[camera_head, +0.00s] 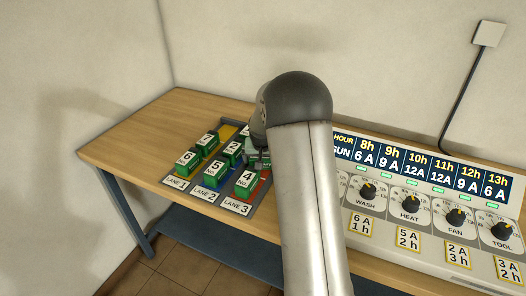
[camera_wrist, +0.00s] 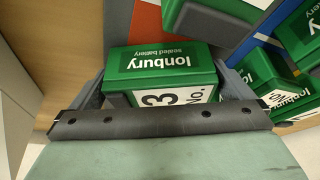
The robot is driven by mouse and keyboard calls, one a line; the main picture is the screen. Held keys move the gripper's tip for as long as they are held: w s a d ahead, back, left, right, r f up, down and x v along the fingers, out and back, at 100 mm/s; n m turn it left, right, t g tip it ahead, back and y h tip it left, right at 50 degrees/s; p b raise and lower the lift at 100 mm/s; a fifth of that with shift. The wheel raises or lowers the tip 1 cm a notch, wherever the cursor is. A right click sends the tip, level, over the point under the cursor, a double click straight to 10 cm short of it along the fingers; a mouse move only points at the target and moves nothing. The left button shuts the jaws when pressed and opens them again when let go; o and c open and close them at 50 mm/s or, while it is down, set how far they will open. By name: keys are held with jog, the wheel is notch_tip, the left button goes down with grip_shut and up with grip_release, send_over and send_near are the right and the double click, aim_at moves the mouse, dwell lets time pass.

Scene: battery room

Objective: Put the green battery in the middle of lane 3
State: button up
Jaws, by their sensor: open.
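Green batteries with white number labels stand in the lane rack; all those I see are green. Battery No. 3 (camera_wrist: 160,72) sits between my gripper's two grey fingers (camera_wrist: 165,92) in the wrist view. The fingers are open, one on each side of it; I cannot tell whether either touches it. In the head view my gripper (camera_head: 260,160) is over the back part of lane 3, partly hidden by my arm. Lane 3 (camera_head: 236,205) is red, at the rack's right, with battery No. 4 (camera_head: 245,183) near its front. I cannot tell whether No. 3 rests on the lane floor.
Yellow lane 1 (camera_head: 176,182) holds batteries 6 (camera_head: 187,163) and 7 (camera_head: 207,143). Blue lane 2 (camera_head: 205,193) holds battery 5 (camera_head: 214,173) and others behind. A panel with knobs (camera_head: 430,215) stands right of my arm. The wooden table (camera_head: 140,130) is clear at the left.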

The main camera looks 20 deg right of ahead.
jog(key=b+v, duration=0.1)
jog(key=v, duration=1.6)
jog(key=shift+b, duration=0.4)
jog(key=s+a+f+n+g, duration=0.1)
jog(key=s+a, duration=0.4)
jog(key=s, duration=0.5)
jog(key=s+a+f+n+g+y, duration=0.1)
jog(key=s+a+f+n, duration=0.2)
jog(key=s, duration=0.7)
jog(key=s+a+f+n+g+y, duration=0.1)
jog(key=s+a+f+n, duration=0.1)
jog(key=s+a, duration=0.6)
jog(key=s+f, duration=0.1)
jog(key=s, duration=0.2)
jog(key=shift+f, duration=0.3)
